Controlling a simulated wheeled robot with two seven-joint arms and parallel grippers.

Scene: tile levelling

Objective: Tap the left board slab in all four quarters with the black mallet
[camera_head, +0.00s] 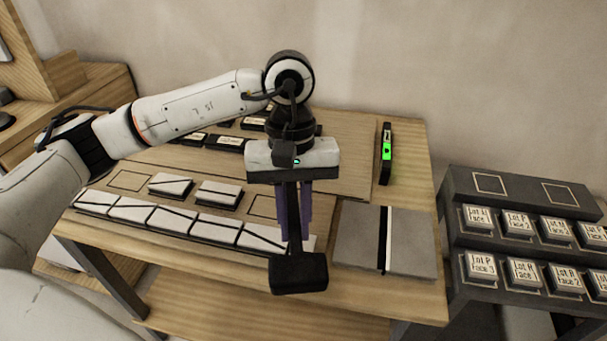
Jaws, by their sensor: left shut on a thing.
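My left gripper (296,238) points down and is shut on the black mallet (299,273). The mallet head hangs below the purple fingers, in front of the board's right end in the picture; contact with anything below is not clear. On the wooden board (110,192) are two raised white slabs with dark lines, a left one (170,183) and a right one (218,192). Both are left of the mallet, with nothing on them. A row of similar white slabs (168,218) lies along the board's front. My right gripper is not in view.
Grey slabs (358,238) with a black and white strip between them lie at the table's right. A black level with a green light (386,153) lies behind them. Dark blocks (231,143) lie farther back. A dark rack (520,190) of labelled blocks stands at right.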

